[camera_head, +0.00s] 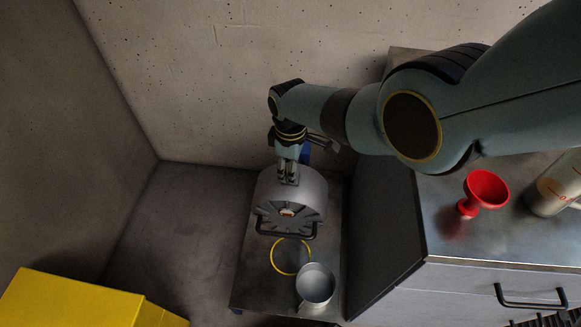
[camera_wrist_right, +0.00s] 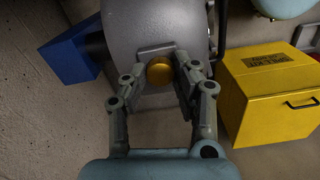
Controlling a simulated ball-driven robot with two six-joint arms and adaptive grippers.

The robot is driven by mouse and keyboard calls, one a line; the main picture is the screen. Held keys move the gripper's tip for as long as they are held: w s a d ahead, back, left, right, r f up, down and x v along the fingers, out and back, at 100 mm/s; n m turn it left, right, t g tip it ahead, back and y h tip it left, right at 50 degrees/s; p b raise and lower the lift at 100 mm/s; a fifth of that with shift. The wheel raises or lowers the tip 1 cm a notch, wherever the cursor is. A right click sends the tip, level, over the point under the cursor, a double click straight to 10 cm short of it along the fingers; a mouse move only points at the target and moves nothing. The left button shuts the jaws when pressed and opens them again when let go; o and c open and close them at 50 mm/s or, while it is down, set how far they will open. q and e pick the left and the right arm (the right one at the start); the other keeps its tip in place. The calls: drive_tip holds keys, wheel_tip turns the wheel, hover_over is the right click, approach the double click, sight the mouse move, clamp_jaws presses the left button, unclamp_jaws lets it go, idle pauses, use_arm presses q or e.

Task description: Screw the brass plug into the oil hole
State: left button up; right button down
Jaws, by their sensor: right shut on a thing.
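The grey metal housing (camera_head: 306,188) stands on a low metal table, its dark finned face toward the front. My right gripper (camera_head: 288,178) reaches down onto its top from above. In the right wrist view, my right gripper (camera_wrist_right: 160,76) is shut on the round brass plug (camera_wrist_right: 160,72), with one finger on each side. The plug is against or just above the housing (camera_wrist_right: 130,25), beside a small raised pad. The oil hole is not visible, and I cannot tell how deep the plug sits. My left gripper is not in view.
A yellow ring (camera_head: 274,263) and a metal cup (camera_head: 315,286) are on the low table (camera_head: 250,285). A cabinet on the right carries a red funnel (camera_head: 486,188) and a pale jug (camera_head: 556,190). A blue block (camera_wrist_right: 68,55) is behind the housing. A yellow box (camera_head: 75,300) stands front left.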

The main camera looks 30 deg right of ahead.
drive_tip(key=m, duration=1.1)
drive_tip(key=shift+f, duration=0.1)
drive_tip(key=m, duration=0.8)
drive_tip(key=shift+m, duration=0.3)
drive_tip(key=m, duration=0.7)
drive_tip(key=c, duration=1.5)
unclamp_jaws()
drive_tip(key=shift+m, duration=0.6)
drive_tip(key=o, duration=0.6)
drive_tip(key=shift+c, duration=0.2)
drive_tip(key=shift+c, duration=0.8)
